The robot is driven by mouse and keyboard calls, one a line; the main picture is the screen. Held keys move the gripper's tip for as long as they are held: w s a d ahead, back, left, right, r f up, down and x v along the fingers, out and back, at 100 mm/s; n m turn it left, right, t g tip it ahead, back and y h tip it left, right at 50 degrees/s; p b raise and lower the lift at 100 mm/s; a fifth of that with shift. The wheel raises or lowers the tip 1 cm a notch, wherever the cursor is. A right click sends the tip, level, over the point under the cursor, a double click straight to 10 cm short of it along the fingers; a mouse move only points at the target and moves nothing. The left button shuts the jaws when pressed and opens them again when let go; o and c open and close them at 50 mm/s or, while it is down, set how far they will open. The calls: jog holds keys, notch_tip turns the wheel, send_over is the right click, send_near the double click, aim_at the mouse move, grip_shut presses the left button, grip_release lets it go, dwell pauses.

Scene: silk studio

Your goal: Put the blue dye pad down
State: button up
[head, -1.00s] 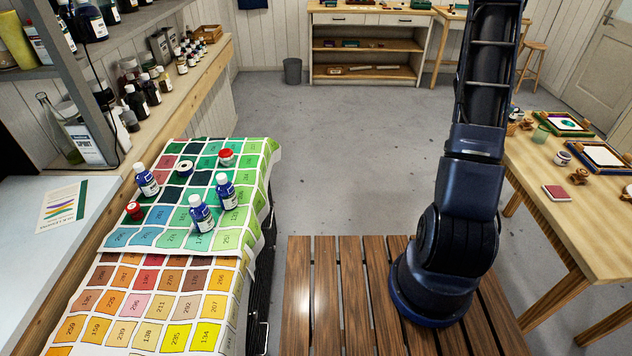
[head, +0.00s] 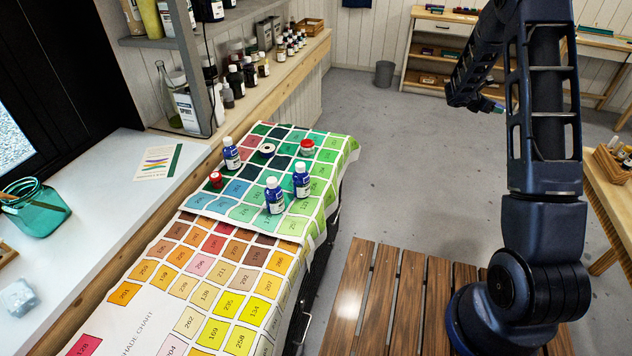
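My arm rises at the right of the head view and bends over toward the back. My gripper (head: 488,104) is at its far end, small and dark, raised in front of the back shelf unit. A small bluish patch shows at its tip, but I cannot tell whether it is the blue dye pad or part of the gripper. I cannot tell whether the fingers are open or shut. No blue dye pad is clearly visible elsewhere.
A colour-chart cloth (head: 190,265) covers the left surface, with blue bottles (head: 274,196) and red-lidded jars (head: 307,147) on it. A white counter (head: 110,215) holds a teal jar (head: 34,207). A wooden table (head: 600,205) stands at right. The grey floor (head: 400,170) between is clear.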

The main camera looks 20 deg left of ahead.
jog(key=s+a+n+t+y, duration=0.15)
jog(key=s+a, duration=0.25)
jog(key=a, duration=1.2)
jog(key=s+a+f+n+t+y, duration=0.15)
jog(key=s+a, duration=0.25)
jog(key=a, duration=1.1)
jog(key=s+a+n+t+y, duration=0.1)
jog(key=s+a+n+y, duration=0.15)
jog(key=a, duration=1.35)
jog(key=n+t+y, duration=0.1)
jog(key=n+y, duration=0.4)
send_over(259, 189)
jog(key=f, duration=0.2)
notch_tip(259, 189, down, 19)
jog(key=shift+w+f, duration=0.15)
jog(key=shift+f, duration=0.05)
jog(key=shift+f, duration=0.1)
jog(key=o, duration=1.1)
